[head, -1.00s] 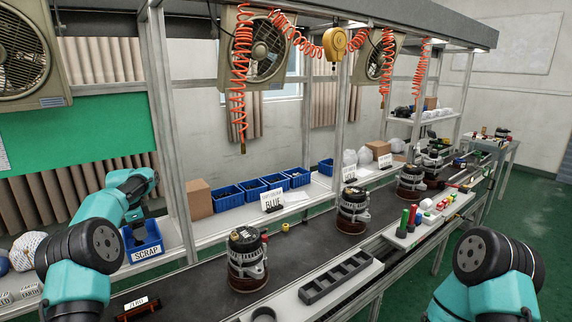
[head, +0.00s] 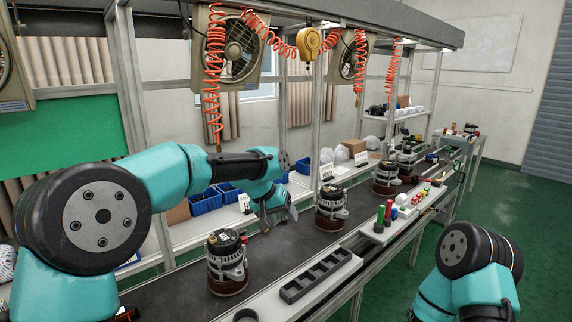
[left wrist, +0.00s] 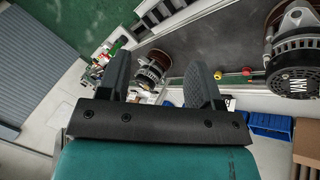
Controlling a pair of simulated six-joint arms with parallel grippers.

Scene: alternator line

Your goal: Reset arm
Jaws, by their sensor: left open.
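My left gripper (head: 278,216) is open and empty above the far side of the conveyor, in front of the white sign. Its two spread fingers also show in the left wrist view (left wrist: 163,72), with a distant alternator seen between them. My left arm reaches across from the left and hides part of the blue bins and the shelf. My right arm shows at the bottom right, but its gripper is out of view.
One alternator (head: 227,262) stands on the dark conveyor (head: 277,258) nearest me, another (head: 331,207) further along, and more beyond. A black slotted tray (head: 316,276) lies on the near ledge. Red and green pieces (head: 384,212) stand further right. Blue bins (head: 205,201) line the back shelf.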

